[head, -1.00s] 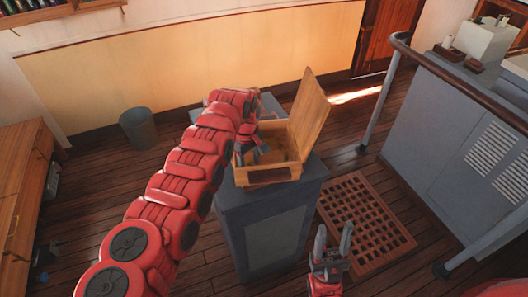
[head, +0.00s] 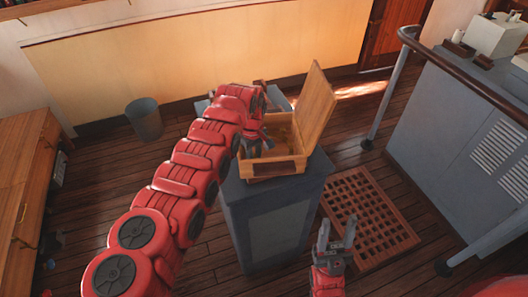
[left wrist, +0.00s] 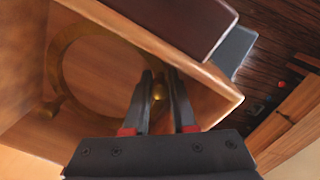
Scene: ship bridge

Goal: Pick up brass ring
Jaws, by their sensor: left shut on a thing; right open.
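The open wooden box (head: 275,169) stands on a grey pedestal, its lid (head: 315,105) raised on the right. My left gripper (head: 254,146) reaches into the box and is largely hidden by my arm in the head view. In the left wrist view, the brass ring (left wrist: 56,65) shows as a wide, thin loop against the box's inside. My left gripper (left wrist: 160,90) is shut on the ring at its near edge, where a small rounded brass part shows between the fingers. My right gripper (head: 337,228) is open and empty, low in front of the pedestal's right side.
The grey pedestal (head: 275,225) stands on the plank floor. A brown floor grating (head: 368,215) lies to its right, before a grey console (head: 455,140) with a handrail (head: 470,80). A grey bin (head: 144,118) stands by the back wall. Wooden drawers (head: 22,180) line the left.

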